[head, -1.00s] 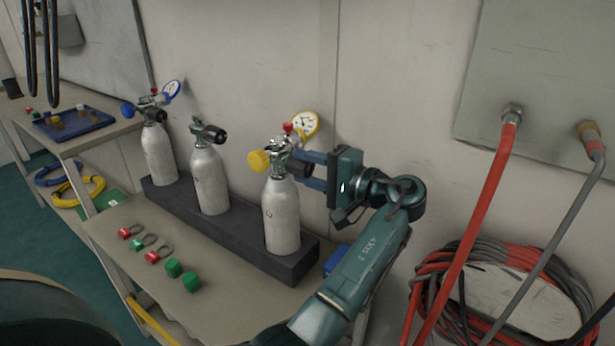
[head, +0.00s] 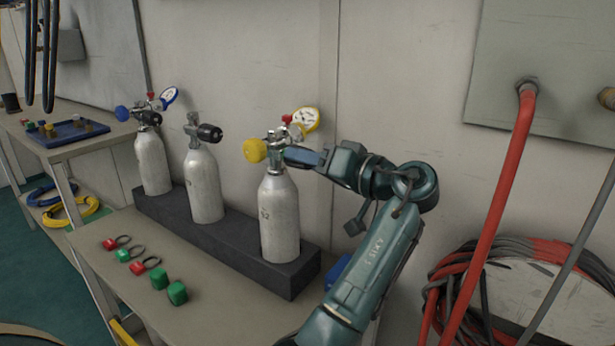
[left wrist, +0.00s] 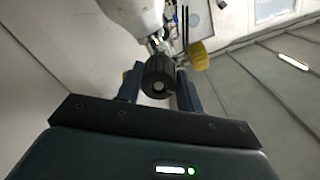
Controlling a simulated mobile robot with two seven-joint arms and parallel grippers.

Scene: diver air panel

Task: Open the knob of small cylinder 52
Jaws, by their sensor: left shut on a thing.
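The right cylinder (head: 280,222), marked with what looks like 52, stands upright in a dark block (head: 230,245). Its valve carries a yellow knob (head: 255,150) on the left and a white-faced gauge (head: 305,119) with a red cap. My left gripper (head: 301,156) reaches in from the right, its blue fingers level at the valve's right side. In the left wrist view the black ribbed knob (left wrist: 158,76) sits between the two fingers, and the gripper is shut on it. In the head view the fingers hide that knob. My right gripper is not in view.
Two more cylinders (head: 205,185) (head: 152,163) stand in the block to the left. Red and green caps and rings (head: 177,292) lie on the bench in front. A blue tray (head: 72,135) is at the far left. Red hoses (head: 505,190) hang at the right.

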